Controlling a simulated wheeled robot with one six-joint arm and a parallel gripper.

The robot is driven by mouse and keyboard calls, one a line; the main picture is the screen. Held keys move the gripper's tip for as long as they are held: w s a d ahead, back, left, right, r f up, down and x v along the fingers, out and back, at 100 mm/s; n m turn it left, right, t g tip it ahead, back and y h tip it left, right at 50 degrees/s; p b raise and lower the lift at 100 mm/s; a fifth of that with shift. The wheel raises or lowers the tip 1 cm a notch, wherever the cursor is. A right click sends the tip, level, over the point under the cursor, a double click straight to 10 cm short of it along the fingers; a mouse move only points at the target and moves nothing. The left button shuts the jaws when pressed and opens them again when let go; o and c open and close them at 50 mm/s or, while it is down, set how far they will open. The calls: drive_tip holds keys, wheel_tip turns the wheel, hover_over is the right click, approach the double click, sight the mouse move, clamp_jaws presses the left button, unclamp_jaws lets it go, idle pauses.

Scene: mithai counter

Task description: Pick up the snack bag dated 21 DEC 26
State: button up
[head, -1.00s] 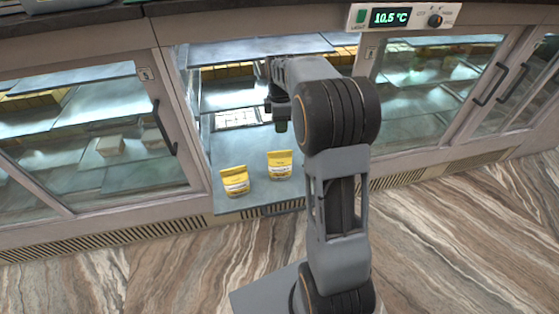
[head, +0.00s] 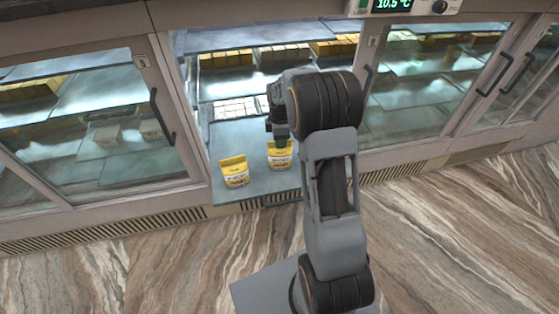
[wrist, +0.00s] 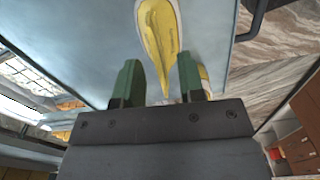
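Two yellow snack bags with white lower labels stand on the bottom shelf of the open cabinet: a left bag (head: 234,172) and a right bag (head: 280,158). Their dates are too small to read. My gripper (head: 280,139) is just above the right bag and covers its top edge. In the wrist view my gripper (wrist: 158,84) has its green fingers apart, with a yellow bag (wrist: 158,38) seen from above in line with the gap. I see no grip on it. Part of another yellow bag (wrist: 204,79) shows behind the right-hand finger.
The cabinet's bottom shelf (head: 222,140) is bare around the bags. Upper shelves hold rows of yellow sweets (head: 225,58). Glass doors flank the opening, with a dark handle (head: 163,117) on the left and a door post (head: 364,85) close on the right. A vent grille (head: 130,230) runs along the base.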

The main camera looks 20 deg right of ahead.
drive_tip(key=shift+f, duration=0.7)
drive_tip(key=shift+f, duration=0.25)
drive_tip(key=shift+c, duration=0.3)
clamp_jaws()
idle(0.4)
